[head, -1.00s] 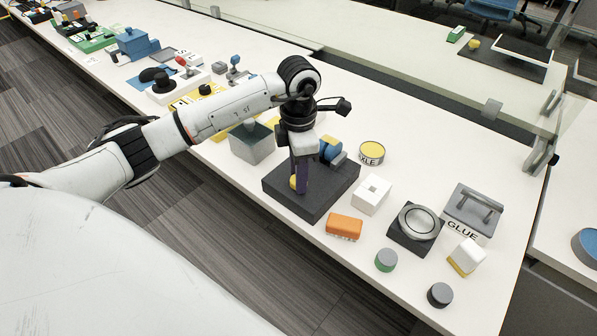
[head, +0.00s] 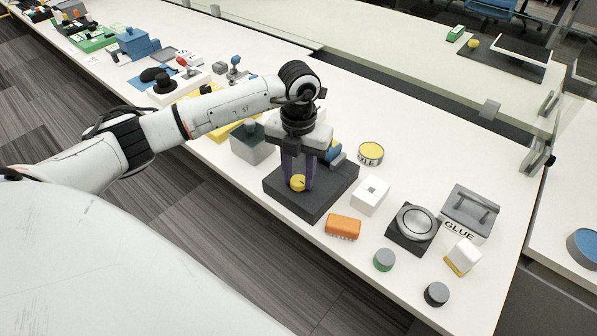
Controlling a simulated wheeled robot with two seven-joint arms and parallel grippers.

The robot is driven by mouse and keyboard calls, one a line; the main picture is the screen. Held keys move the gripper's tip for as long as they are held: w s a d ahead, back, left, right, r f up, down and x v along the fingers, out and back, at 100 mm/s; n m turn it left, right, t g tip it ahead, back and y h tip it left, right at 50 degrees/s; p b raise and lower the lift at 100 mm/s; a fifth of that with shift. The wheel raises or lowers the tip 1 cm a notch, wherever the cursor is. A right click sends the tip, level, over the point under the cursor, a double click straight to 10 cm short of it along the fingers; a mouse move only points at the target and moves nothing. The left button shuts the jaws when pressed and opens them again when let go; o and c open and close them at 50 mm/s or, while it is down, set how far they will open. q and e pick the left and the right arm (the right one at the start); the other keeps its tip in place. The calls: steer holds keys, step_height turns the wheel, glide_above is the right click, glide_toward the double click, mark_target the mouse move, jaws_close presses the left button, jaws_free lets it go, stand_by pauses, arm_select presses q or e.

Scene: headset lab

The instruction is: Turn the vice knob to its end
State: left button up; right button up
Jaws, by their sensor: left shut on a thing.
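A small yellow knob (head: 298,183) sits low over a dark grey square base (head: 318,205), near the front edge of the white table. I take it to be the vice knob. My left gripper (head: 299,181) points down with its two purple fingers on either side of the knob, shut on it. Behind the fingers are blue and grey parts (head: 334,154) on the same base, partly hidden by the gripper. My right gripper is not in view.
An orange block (head: 343,226), a white block (head: 370,194) and a yellow-topped tin (head: 370,153) stand close on the right. A grey box (head: 251,145) stands to the left. Further right are a round dish (head: 416,222) and a GLUE box (head: 469,212).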

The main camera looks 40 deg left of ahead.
mark_target(299, 180)
arm_select(q)
steer(key=n+p, duration=0.1)
steer(key=n, duration=0.3)
steer(key=shift+r+n, duration=0.1)
steer(key=shift+n, duration=0.2)
steer(key=shift+n+p, duration=0.6)
steer(key=shift+n, duration=1.4)
steer(key=o, duration=1)
steer(key=shift+o, duration=0.2)
step_height(299, 180, up, 10)
steer(key=shift+b, duration=0.4)
steer(key=shift+r, duration=0.1)
